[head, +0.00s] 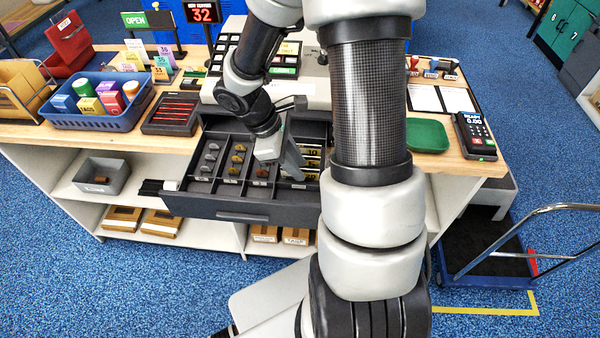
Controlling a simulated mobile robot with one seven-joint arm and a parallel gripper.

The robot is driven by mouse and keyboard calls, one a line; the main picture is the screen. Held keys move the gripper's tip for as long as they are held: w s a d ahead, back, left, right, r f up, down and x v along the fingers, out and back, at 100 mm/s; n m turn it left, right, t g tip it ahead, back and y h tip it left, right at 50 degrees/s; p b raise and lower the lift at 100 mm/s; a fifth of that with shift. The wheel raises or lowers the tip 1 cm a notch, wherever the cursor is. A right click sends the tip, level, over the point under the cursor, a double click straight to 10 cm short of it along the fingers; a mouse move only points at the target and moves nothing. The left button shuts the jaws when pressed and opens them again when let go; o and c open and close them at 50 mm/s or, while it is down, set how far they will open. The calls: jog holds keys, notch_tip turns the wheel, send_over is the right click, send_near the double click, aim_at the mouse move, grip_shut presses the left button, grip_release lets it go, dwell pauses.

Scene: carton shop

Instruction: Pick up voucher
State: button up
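An open dark cash drawer (235,212) juts out from the front of the counter, with coins in its left compartments and banknote-like slips (313,160) marked with numbers at its right. My gripper (290,172) reaches down into the drawer, between the coin compartments and the slips. Its fingertips are small and partly hidden, so I cannot tell whether it is open or shut, or whether it holds anything. I cannot make out a thing that is clearly the voucher; my arm covers the drawer's right end.
A blue basket (100,118) of packs and a dark tray with red lines (172,114) stand left of the drawer. A green dish (427,135) and a card terminal (474,135) are at the right. A hand truck (500,250) stands on the blue floor.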

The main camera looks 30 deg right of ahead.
jog(key=shift+f, duration=0.25)
dwell(0.4)
grip_shut()
